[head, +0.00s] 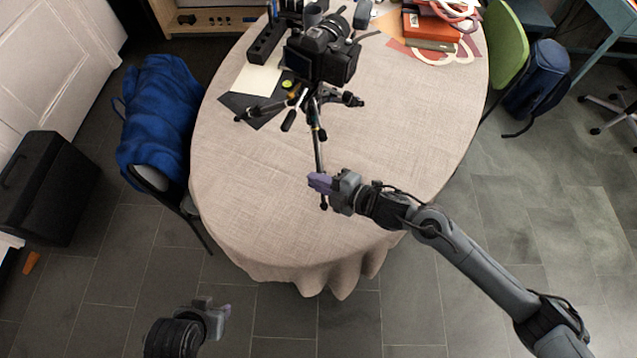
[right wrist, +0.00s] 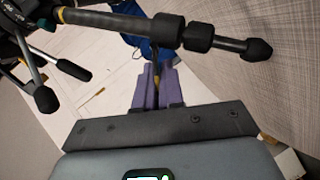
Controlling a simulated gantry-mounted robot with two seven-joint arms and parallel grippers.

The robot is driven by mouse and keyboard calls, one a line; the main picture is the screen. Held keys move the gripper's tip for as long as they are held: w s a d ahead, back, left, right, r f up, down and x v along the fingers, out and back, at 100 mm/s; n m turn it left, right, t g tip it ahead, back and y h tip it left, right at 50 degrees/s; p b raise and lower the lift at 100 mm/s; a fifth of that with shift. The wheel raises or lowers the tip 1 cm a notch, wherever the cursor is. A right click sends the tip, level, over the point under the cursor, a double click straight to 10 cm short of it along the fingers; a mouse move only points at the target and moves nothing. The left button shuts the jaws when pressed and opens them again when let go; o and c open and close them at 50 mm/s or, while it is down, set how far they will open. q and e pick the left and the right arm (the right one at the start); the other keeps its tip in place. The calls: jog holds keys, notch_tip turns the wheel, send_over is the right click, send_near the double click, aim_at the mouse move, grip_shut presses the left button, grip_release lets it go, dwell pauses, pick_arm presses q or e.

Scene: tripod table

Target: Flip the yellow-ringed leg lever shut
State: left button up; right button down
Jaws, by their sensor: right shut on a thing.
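A black camera (head: 320,52) stands on a tripod on the round table. The front tripod leg (head: 319,150) slants toward me. In the right wrist view this leg (right wrist: 115,24) crosses the top, with a yellow ring (right wrist: 61,15) at left, dark clamp collars and a rubber foot (right wrist: 258,50). A small dark lever (right wrist: 156,68) stands out from the leg at a collar, between the purple fingertips. My right gripper (head: 318,183), also in the right wrist view (right wrist: 155,80), is shut on it; the fingers partly hide it. My left gripper (head: 222,310) is low at left, away from the table; its jaw gap is unclear.
The table (head: 240,190) has a beige cloth, clear around the leg. A black power strip (head: 266,44) and dark papers lie behind left; orange books (head: 430,26) lie at back right. A chair with a blue jacket (head: 160,115) stands left, a green chair (head: 506,45) right.

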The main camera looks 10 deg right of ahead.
dwell(0.5)
jog(key=c, duration=1.3)
grip_release()
jog(key=shift+c, duration=0.2)
jog(key=shift+s+d+r, duration=0.1)
jog(key=shift+s+d, duration=0.2)
jog(key=shift+d, duration=0.05)
jog(key=p+v, duration=0.2)
jog(key=v, duration=0.8)
jog(key=shift+f, duration=0.2)
